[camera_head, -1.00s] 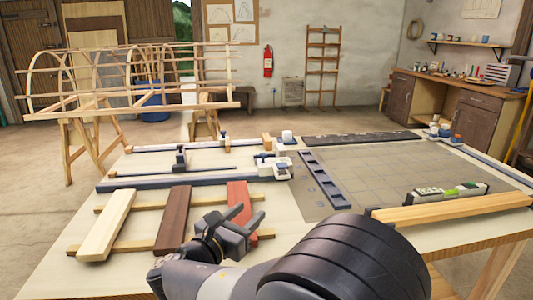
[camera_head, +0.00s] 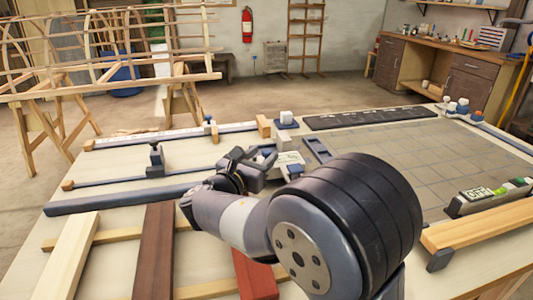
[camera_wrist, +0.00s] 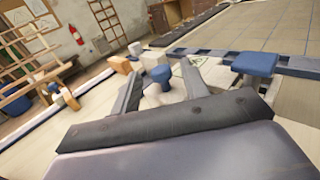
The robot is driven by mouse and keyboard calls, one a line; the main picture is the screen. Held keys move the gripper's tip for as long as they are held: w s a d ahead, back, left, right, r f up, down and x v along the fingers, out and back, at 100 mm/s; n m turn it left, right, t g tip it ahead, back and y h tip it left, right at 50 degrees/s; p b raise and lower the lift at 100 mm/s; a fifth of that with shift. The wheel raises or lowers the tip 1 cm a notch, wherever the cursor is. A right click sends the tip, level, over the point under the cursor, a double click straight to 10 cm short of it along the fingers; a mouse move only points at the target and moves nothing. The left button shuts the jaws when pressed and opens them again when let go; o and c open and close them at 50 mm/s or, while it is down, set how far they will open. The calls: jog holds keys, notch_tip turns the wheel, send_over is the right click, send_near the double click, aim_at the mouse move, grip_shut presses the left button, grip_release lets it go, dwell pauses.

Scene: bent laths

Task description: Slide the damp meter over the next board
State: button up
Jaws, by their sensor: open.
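Three boards lie side by side across two pale bearers: a pale board (camera_head: 72,255), a dark brown board (camera_head: 154,250) and a red board (camera_head: 255,276), the last partly covered by my arm.
A dark rail (camera_head: 120,199) runs behind the boards, with clamp bars (camera_head: 170,136) beyond it. A gridded grey mat (camera_head: 400,160) covers the right side. A lit display box (camera_head: 490,196) stands near a pale beam (camera_head: 480,226) at the right.

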jog(key=shift+x, duration=1.45)
jog(key=shift+c, duration=0.2)
grip_shut()
